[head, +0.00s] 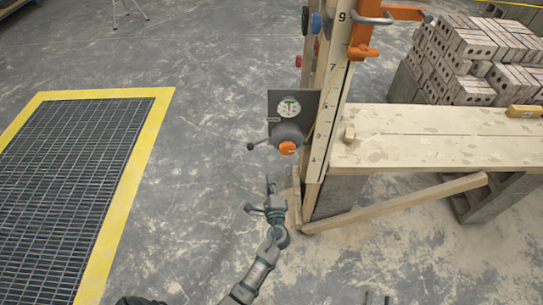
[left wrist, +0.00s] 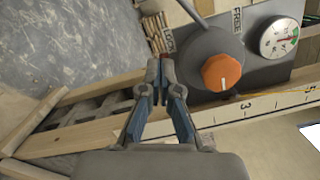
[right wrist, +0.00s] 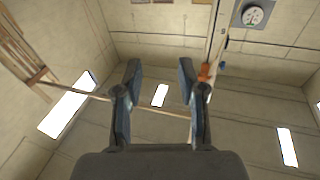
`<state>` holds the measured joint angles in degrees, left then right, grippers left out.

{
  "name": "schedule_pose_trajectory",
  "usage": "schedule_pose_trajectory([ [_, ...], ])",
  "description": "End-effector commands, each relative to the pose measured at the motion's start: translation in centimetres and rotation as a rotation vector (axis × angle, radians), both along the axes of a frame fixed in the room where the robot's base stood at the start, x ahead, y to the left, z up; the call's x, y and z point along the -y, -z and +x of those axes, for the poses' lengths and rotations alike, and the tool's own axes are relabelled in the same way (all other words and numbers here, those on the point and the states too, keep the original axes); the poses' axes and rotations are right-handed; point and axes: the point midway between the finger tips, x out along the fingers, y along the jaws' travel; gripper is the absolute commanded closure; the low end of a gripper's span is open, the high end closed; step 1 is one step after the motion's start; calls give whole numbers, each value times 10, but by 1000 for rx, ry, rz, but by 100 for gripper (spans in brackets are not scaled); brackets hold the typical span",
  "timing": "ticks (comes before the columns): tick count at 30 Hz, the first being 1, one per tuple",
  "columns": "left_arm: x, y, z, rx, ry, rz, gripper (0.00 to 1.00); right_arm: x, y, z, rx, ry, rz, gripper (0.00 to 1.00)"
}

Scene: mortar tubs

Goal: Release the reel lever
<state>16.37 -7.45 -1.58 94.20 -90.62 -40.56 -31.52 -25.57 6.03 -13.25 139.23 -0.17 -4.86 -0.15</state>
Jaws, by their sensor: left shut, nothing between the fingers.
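The reel (head: 288,133) is a round grey housing with an orange knob (head: 287,148) on a dark plate, fixed to the numbered upright. Its thin lever (head: 258,143) sticks out left to a dark ball end. In the left wrist view the lever (left wrist: 195,12) runs up from the housing between the LOCK and FREE labels; its ball is out of frame. My left gripper (head: 269,188) is below the reel, apart from the lever. Its fingertips (left wrist: 160,70) are together and empty. My right gripper (right wrist: 158,75) is open and empty; only its tips (head: 377,299) show in the head view.
A white dial gauge (head: 289,108) sits above the knob. A plank bench (head: 440,140) and diagonal brace (head: 400,203) lie to the right, with stacked bricks (head: 480,55) behind. A yellow-edged floor grate (head: 75,150) is at left. The floor between grate and upright is clear.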

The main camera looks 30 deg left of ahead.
Motion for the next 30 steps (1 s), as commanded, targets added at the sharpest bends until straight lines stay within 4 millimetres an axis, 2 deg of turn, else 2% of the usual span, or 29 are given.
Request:
schedule_pose_trajectory([
  [4,1,-7,1,7,-4,14,100,2,-6,-1,12,1,4,60],
  [14,-5,-5,8,5,-3,10,100,1,-6,0,22,0,6,60],
  [17,-16,-5,19,4,-4,11,100,1,-7,1,44,0,14,60],
  [27,-60,-7,75,3,-2,10,100,0,-30,-7,216,-1,69,60],
  [28,-64,-7,79,3,-3,10,100,0,-32,-8,231,0,73,60],
  [30,-74,-16,73,6,-4,8,100,0,-31,-6,189,-1,58,60],
])
